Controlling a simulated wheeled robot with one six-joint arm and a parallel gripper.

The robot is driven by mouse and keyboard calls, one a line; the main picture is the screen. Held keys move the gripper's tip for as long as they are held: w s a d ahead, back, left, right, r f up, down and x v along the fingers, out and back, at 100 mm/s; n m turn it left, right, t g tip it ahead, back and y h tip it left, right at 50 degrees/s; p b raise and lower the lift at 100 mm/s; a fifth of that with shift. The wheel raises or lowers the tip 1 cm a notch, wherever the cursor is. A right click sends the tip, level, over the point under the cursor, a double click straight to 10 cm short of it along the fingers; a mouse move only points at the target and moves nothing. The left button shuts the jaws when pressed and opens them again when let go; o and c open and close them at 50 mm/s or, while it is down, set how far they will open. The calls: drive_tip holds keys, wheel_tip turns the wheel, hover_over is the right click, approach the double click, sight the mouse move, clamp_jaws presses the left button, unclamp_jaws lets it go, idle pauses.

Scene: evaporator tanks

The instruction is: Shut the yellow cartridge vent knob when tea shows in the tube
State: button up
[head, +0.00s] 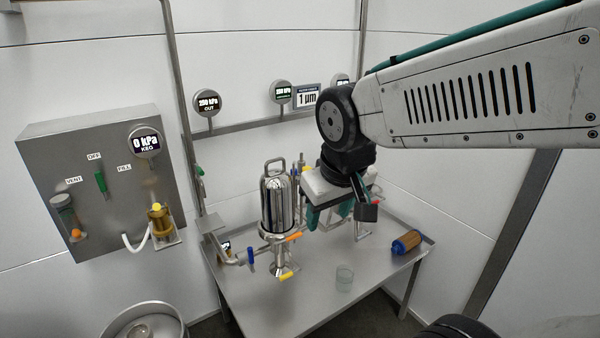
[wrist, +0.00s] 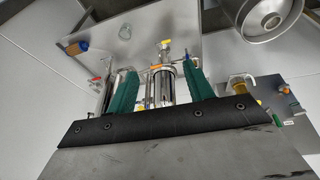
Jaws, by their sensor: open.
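A steel filter housing (head: 280,205) with a top handle stands on the steel table. A yellow knob (head: 286,275) sits low at its front, below an orange handle (head: 293,236). The yellow knob also shows in the wrist view (wrist: 165,43), beyond the fingertips. I cannot tell whether this is the cartridge vent knob, or whether tea shows in any tube. My gripper (head: 337,212) is open, just right of the housing in the head view, and partly hides what stands behind. In the wrist view my teal fingers (wrist: 160,88) are apart, with steel cylinders showing between and beside them.
A blue handle (head: 250,256) is left of the housing. A glass beaker (head: 344,277) and an amber cartridge with a blue end (head: 406,242) are on the table. A wall panel (head: 100,180) has a gauge reading 0 kPa. A keg (head: 143,322) stands front left.

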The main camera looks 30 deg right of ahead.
drive_tip(key=w+d+f+t+h, duration=0.1)
drive_tip(key=w+d+f+t, duration=0.1)
drive_tip(key=w+d, duration=0.35)
drive_tip(key=w+d+f+t, duration=0.2)
drive_tip(key=w+d, duration=0.1)
drive_tip(key=w, duration=0.6)
drive_tip(key=w+d+f+t+h, duration=0.1)
drive_tip(key=w+d+f+t, duration=0.2)
drive_tip(key=w, duration=0.5)
drive_tip(key=w+d+f+n+t+y, duration=0.1)
drive_tip(key=w+d+f+t+y, duration=0.2)
drive_tip(key=w+d+f+t, duration=0.35)
drive_tip(key=shift+t+y, duration=0.3)
drive_tip(key=shift+t, duration=0.15)
drive_tip(key=shift+w+d+f, duration=0.1)
drive_tip(key=shift+w+d, duration=0.05)
drive_tip(key=shift+w, duration=0.95)
drive_tip(key=shift+w+d+f, duration=0.1)
drive_tip(key=shift+w+d, duration=0.1)
drive_tip(key=shift+w, duration=0.9)
drive_tip(key=shift+w+d+f, duration=0.1)
drive_tip(key=shift+w+d, duration=0.05)
drive_tip(key=shift+w, duration=0.95)
drive_tip(key=c, duration=1)
